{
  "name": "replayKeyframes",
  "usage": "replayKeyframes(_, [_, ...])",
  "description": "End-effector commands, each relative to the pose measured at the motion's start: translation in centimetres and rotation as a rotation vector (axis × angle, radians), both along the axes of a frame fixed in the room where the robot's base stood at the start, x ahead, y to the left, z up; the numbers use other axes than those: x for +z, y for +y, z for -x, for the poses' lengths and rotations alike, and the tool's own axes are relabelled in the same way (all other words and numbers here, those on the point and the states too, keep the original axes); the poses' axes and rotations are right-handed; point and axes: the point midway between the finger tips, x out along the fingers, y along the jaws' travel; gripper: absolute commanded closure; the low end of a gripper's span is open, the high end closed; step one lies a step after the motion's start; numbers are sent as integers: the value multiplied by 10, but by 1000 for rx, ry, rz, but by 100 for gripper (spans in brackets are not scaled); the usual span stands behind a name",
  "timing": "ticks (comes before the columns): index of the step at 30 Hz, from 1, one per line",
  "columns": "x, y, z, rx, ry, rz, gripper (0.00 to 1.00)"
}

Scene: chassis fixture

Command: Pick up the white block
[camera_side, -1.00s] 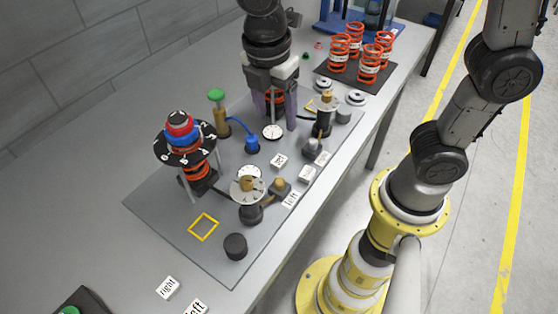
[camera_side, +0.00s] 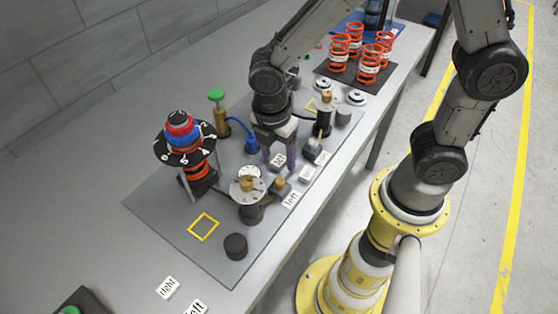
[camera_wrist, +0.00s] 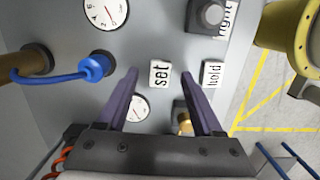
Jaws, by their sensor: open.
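Several white blocks with black lettering are in view, and the task line does not say which one. The one marked "set" (camera_side: 278,161) lies on the grey plate; in the wrist view this block (camera_wrist: 160,74) appears between my fingertips. My gripper (camera_side: 279,164) points down over it with its purple fingers apart and empty; the fingers (camera_wrist: 162,72) also show in the wrist view. I cannot tell how far the tips are above the plate. The "hold" block (camera_wrist: 212,74) lies just right of the right finger. It also shows in the side view (camera_side: 306,174).
A dial stand (camera_side: 248,190), a blue-capped fitting (camera_wrist: 94,67) with hose and a black knob (camera_wrist: 207,14) stand close around. A numbered dial tower (camera_side: 183,145) is left. A "left" block (camera_side: 290,199) and a "right" block (camera_side: 167,288) lie nearer the front. Orange springs (camera_side: 370,65) stand behind.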

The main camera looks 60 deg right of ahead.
Motion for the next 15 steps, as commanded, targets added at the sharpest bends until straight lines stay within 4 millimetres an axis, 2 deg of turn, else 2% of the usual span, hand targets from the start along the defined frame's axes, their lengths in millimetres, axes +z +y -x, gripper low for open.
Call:
replayKeyframes(8, [-5, -1, 0, -1, 0, 0, 32])
replayKeyframes(11, [-4, -1, 0, -1, 0, 0, 47])
replayKeyframes(15, [-4, -1, 0, -1, 0, 0, 72])
